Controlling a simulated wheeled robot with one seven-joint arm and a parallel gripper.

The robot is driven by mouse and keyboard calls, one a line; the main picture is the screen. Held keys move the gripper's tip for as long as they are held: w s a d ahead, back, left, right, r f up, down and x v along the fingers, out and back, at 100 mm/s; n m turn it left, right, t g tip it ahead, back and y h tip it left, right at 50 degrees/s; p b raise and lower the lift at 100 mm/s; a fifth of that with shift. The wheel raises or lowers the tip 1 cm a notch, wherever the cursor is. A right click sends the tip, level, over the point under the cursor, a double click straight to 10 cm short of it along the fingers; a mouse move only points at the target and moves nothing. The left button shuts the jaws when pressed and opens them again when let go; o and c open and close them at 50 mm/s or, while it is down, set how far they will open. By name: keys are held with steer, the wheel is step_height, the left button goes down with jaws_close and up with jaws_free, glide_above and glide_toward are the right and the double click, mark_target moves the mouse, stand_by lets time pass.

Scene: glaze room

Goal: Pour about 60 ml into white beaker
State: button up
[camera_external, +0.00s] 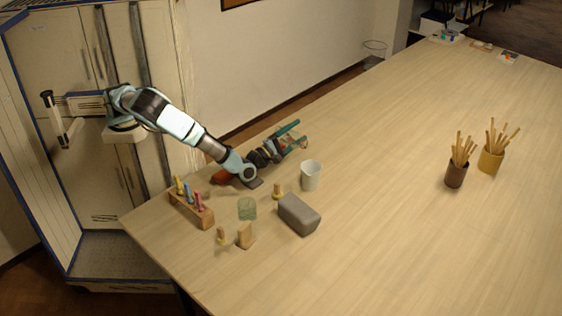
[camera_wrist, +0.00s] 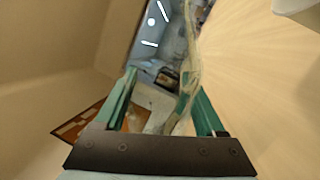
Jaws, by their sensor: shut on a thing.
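The white beaker (camera_external: 311,178) stands upright on the table, just in front of my gripper in the outside view. A pale corner at the top right of the wrist view (camera_wrist: 296,5) looks like it. My gripper (camera_external: 302,132) has green fingers and is over the table behind the beaker. It is shut on a clear vessel (camera_external: 303,144), which is hard to make out. In the wrist view, the vessel's see-through wall (camera_wrist: 190,75) shows between the fingers (camera_wrist: 163,85). It seems tilted. The liquid and its level cannot be told.
A greenish clear cup (camera_external: 247,209), a grey block (camera_external: 299,214), a wooden tool rack (camera_external: 190,208) and small wooden pieces (camera_external: 246,237) stand near the left end. A brown pot (camera_external: 456,174) and a yellow pot (camera_external: 491,161) hold sticks. The table's middle is clear.

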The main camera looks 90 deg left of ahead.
mark_target(301, 141)
steer(key=shift+f+b, duration=0.1)
steer(key=shift+b, duration=0.3)
steer(key=n, duration=0.1)
steer(key=n+b, duration=0.1)
steer(key=n+g+y, duration=0.1)
steer(key=shift+w+d+f+n+b, duration=0.15)
steer(key=shift+d+f+n+b, duration=0.1)
steer(key=shift+d+n+b, duration=0.05)
steer(key=f+n+g+b, duration=0.1)
steer(key=n, duration=0.2)
steer(key=f+n+g+b, duration=0.1)
steer(key=n+b, duration=0.1)
steer(key=n, duration=0.1)
steer(key=d+f+n+b, duration=0.1)
steer(key=n+b, duration=0.1)
steer(key=n, duration=0.1)
steer(key=shift+w+n+g+y, duration=0.3)
steer(key=shift+n+g+y, duration=0.1)
steer(key=n+b, duration=0.1)
steer(key=n, duration=0.2)
steer(key=shift+n+g+h, duration=0.3)
stand_by(1.6)
